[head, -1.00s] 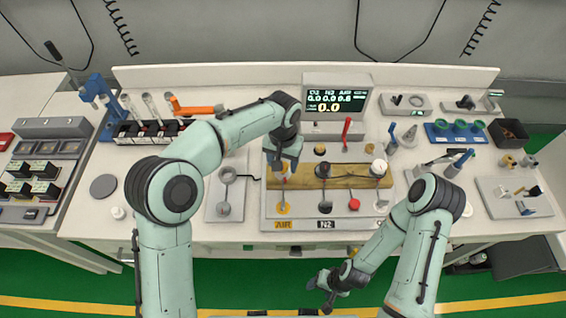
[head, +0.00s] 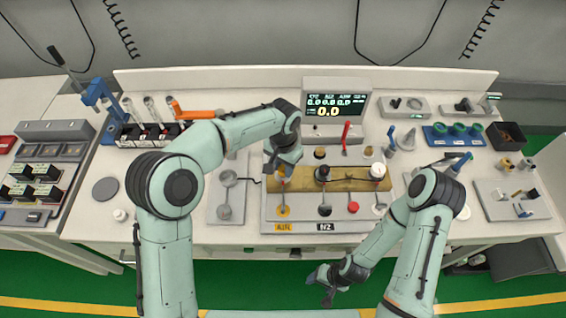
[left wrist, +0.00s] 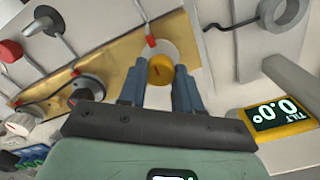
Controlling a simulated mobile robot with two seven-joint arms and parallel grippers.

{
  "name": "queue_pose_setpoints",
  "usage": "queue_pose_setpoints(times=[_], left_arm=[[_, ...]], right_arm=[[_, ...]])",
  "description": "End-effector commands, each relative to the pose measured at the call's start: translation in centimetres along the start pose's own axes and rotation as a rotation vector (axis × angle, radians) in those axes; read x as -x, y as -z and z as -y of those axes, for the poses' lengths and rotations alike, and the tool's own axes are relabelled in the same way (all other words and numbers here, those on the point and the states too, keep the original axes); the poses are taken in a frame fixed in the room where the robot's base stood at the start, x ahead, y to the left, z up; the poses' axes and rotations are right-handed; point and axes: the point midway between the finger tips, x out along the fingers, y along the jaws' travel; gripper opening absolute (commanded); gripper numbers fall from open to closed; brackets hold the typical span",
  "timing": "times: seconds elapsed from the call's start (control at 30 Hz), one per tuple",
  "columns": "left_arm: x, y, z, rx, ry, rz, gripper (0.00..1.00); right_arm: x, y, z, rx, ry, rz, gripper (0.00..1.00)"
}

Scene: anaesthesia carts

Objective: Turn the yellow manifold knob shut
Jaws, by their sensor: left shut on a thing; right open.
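The yellow manifold knob (left wrist: 160,70) sits at one end of a brass manifold bar (left wrist: 125,62) and carries a red mark. In the left wrist view it lies between the two blue fingers of my left gripper (left wrist: 160,82), which is shut on it. In the head view my left gripper (head: 282,170) is over the bar's left end and mostly hides the knob. The bar (head: 347,183) also carries a black knob (head: 322,173) and a white knob (head: 377,170). My right gripper (head: 324,284) is open and empty in front of the bench.
A display box (head: 336,97) stands behind the manifold. A red lever (head: 346,132) rises close behind the bar. In the left wrist view a tilt readout (left wrist: 278,113) shows 0.0.

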Motion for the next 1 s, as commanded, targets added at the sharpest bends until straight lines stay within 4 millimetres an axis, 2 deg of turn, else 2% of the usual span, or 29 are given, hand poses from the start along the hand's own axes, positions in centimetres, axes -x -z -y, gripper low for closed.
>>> queue_pose_setpoints(times=[0.33,0.37,0.4,0.43,0.77,0.87,1.0], left_arm=[[0.0,0.1,0.1,-0.031,0.001,-0.006,0.03],[0.0,0.1,0.1,-0.031,0.001,-0.006,0.43],[0.0,0.1,0.1,-0.031,0.001,-0.006,0.56],[0.0,0.1,0.1,-0.031,0.001,-0.006,0.59],[0.3,0.1,0.1,-0.030,0.001,-0.006,0.59],[1.4,0.1,0.1,-0.029,0.002,-0.007,0.59],[4.2,0.2,0.1,-0.030,0.003,-0.011,0.59]], right_arm=[[0.1,0.1,0.1,0.000,0.000,-0.001,0.62],[0.1,0.1,0.1,0.000,0.000,-0.001,0.62],[0.1,0.1,0.1,0.000,0.000,-0.001,0.62],[0.1,0.1,0.1,0.000,0.000,-0.001,0.62],[0.2,0.2,0.1,0.001,0.001,-0.002,0.62],[0.3,0.3,0.2,0.001,0.001,-0.003,0.62],[0.7,0.7,0.5,0.003,0.003,-0.008,0.62]])
